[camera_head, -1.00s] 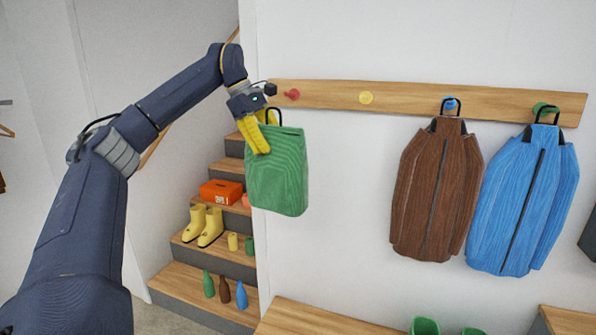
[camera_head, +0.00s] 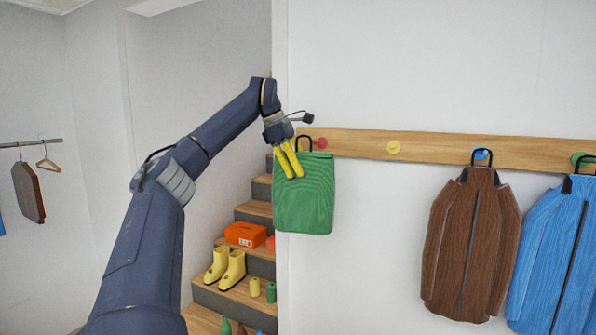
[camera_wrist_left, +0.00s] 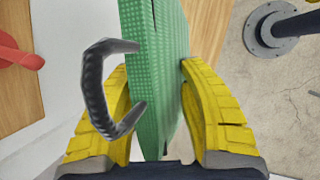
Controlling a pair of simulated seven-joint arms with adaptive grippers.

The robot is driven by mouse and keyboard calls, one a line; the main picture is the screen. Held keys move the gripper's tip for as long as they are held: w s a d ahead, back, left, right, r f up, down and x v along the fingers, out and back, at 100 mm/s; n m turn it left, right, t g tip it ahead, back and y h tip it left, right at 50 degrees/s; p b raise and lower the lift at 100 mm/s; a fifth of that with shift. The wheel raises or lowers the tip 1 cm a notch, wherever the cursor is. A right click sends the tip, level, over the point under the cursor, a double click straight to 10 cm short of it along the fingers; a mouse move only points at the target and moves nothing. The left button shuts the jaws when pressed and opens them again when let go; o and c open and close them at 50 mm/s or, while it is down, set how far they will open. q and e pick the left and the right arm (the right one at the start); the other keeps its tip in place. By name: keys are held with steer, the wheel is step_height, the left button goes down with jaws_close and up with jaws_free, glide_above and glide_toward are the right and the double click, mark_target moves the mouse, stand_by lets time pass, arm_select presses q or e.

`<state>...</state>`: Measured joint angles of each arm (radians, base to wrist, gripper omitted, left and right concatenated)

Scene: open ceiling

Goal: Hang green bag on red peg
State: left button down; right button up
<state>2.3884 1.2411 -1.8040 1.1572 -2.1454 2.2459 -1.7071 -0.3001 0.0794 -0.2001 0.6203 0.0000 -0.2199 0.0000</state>
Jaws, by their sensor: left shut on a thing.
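The green bag (camera_head: 308,200) hangs upright in front of the wall, near the left end of the peg rail. My left gripper (camera_head: 291,164) is shut on it, with yellow fingers near its top left edge. In the left wrist view the fingers (camera_wrist_left: 155,100) press on both sides of the green bag (camera_wrist_left: 158,70). Its dark handle loop (camera_wrist_left: 95,85) sticks out to the left. The red peg (camera_head: 321,143) is just right of the handle in the head view. In the wrist view the red peg (camera_wrist_left: 18,57) is left of the handle, apart from it. My right gripper is not in view.
The wooden rail (camera_head: 440,149) also has a free yellow peg (camera_head: 393,147), a blue peg (camera_head: 481,154) holding a brown jacket (camera_head: 466,250), and a green peg (camera_head: 578,159) with a blue jacket (camera_head: 555,255). Stairs (camera_head: 255,207) with boots and a box are at left.

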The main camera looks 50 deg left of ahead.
arm_select(q)
steer(key=w+a+f, duration=0.1)
steer(key=w+a, duration=0.3)
steer(key=w, duration=0.5)
steer(key=shift+w+a+f, duration=0.15)
steer(key=shift+a+f, duration=0.1)
steer(key=shift+f, duration=0.05)
stand_by(1.0)
steer(key=shift+f, duration=0.1)
stand_by(0.8)
